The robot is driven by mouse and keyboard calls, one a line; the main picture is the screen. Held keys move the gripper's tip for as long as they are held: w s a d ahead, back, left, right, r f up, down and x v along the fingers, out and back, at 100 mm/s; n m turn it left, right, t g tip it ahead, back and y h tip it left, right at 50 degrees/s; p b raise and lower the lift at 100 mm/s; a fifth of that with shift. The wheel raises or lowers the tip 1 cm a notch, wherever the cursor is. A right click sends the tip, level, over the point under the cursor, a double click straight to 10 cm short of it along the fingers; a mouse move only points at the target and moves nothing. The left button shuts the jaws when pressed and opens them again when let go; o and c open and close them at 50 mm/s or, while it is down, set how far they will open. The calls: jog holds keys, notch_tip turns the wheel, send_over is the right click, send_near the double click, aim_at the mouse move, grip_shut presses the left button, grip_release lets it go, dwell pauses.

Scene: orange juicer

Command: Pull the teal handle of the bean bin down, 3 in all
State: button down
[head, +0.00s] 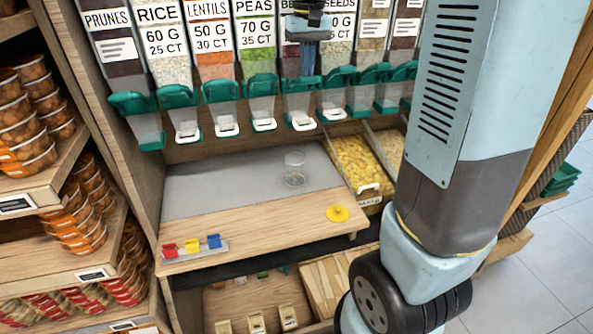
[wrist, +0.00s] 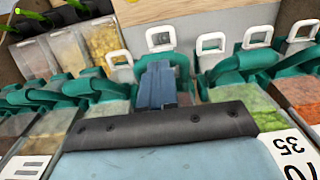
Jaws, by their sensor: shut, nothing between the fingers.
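The bean bin (head: 292,60) hangs in the row of dispensers between the peas and another bin; its label is mostly hidden by my arm. Its teal handle (head: 297,84) is on the front, with a white loop (head: 303,123) below it. My gripper (head: 307,70) is shut and empty, pointing down in front of this bin just above the teal handle. In the wrist view my shut fingers (wrist: 158,68) overlap a teal handle (wrist: 180,60), with a white loop (wrist: 160,38) beyond. I cannot tell whether they touch it.
Neighbouring teal handles, such as the pea bin's (head: 262,85), sit close on both sides. A clear cup (head: 294,168) stands on the grey mat (head: 225,185) below. A yellow disc (head: 337,213) and a rack of coloured tabs (head: 192,248) lie on the wooden counter.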

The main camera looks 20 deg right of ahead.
aim_at(307, 79)
jog(key=shift+s+f, duration=0.2)
jog(key=shift+f, duration=1.65)
jog(key=shift+w+r, duration=0.15)
jog(key=shift+r, duration=0.95)
jog(key=shift+w+r, duration=0.2)
jog(key=shift+r, duration=0.85)
jog(key=shift+w+r, duration=0.15)
jog(key=shift+r, duration=0.95)
jog(key=shift+f, duration=0.15)
